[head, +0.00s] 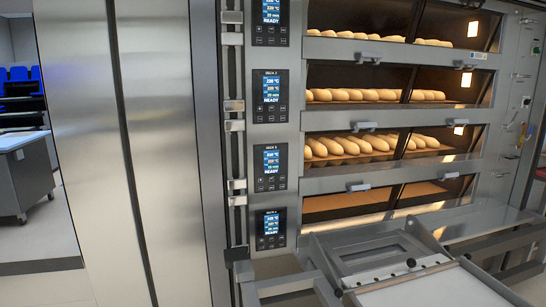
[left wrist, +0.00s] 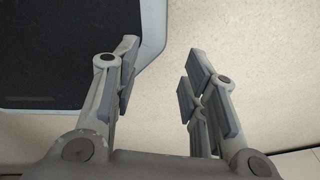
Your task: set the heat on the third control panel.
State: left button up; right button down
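The third control panel (head: 270,167), labelled deck 3, is a black panel with a blue lit screen and small buttons below it. It sits left of the third deck from the top, and its screen reads READY. In the left wrist view my left gripper (left wrist: 160,95) is open and empty, with its two fingers apart above a pale floor. Neither gripper shows in the head view, so both are away from the panel there. My right gripper is not in any view.
Similar panels sit above, such as the deck 2 panel (head: 270,96), and below, the deck 4 panel (head: 271,229). Loaves (head: 350,145) lie in the lit decks to the right. A metal loader (head: 400,270) juts out in front of the lowest deck. Steel doors (head: 165,150) stand left.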

pick_arm(q)
grip_shut()
jog(key=shift+d, duration=0.15)
dwell(1.2)
